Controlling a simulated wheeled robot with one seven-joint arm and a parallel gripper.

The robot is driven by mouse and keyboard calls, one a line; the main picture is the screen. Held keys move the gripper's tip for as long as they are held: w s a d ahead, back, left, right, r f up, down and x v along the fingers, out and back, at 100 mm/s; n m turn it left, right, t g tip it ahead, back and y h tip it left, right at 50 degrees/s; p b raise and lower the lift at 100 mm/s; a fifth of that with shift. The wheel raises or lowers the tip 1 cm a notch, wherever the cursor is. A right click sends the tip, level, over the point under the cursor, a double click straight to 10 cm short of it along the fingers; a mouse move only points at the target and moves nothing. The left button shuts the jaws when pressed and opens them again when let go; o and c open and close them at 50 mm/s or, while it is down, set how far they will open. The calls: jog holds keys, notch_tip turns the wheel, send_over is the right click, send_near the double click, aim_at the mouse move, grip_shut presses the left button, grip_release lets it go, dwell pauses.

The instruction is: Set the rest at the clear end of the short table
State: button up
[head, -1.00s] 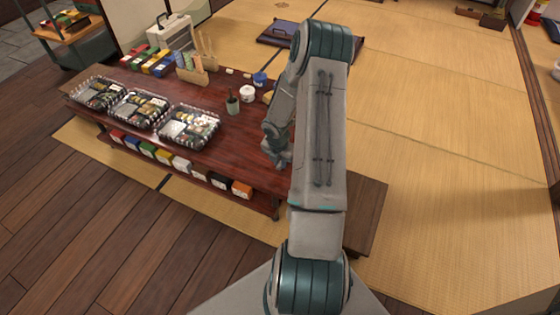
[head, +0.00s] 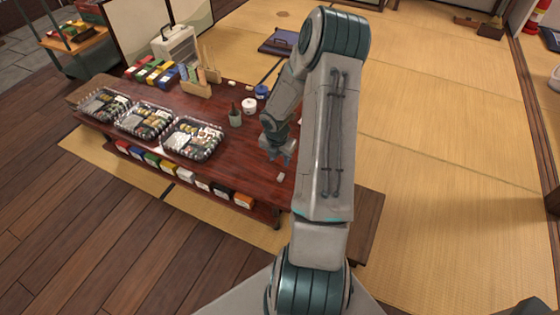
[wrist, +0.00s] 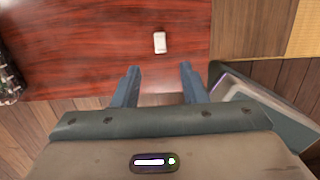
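The short table (head: 228,171) is low, with a dark red wooden top. A small white rest (head: 280,177) lies on its bare right end. In the wrist view the rest (wrist: 160,42) lies flat on the red tabletop (wrist: 90,50), just beyond the fingertips and apart from them. My gripper (head: 281,160) is above the table's right end, pointing down. In the wrist view my gripper (wrist: 159,70) has its two fingers spread wide, with nothing between them.
Three clear lunch boxes (head: 193,138) line the table's left front. A dark green cup (head: 236,117), a white pot (head: 249,105) and a blue pot (head: 261,91) stand toward the back. Small coloured boxes (head: 198,183) fill the shelf below. Tatami (head: 430,150) is open at right.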

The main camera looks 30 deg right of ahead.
jog(key=s+a+r+m+h, duration=0.1)
jog(key=s+a+r+m, duration=0.1)
jog(key=a+r+m, duration=0.3)
jog(key=s+a+r+m, duration=0.2)
jog(key=r+m, duration=0.1)
jog(key=r, duration=0.4)
jog(key=s+a+r+m+h, duration=0.1)
jog(key=s+a+r+m, duration=0.15)
jog(key=r, duration=0.45)
jog(key=s+a+r+m+y, duration=0.3)
jog(key=s+a+r+m, duration=0.5)
jog(key=s+a+m, duration=0.4)
jog(key=shift+a+r+m, duration=0.35)
jog(key=shift+a+m, duration=0.1)
jog(key=shift+m, duration=0.3)
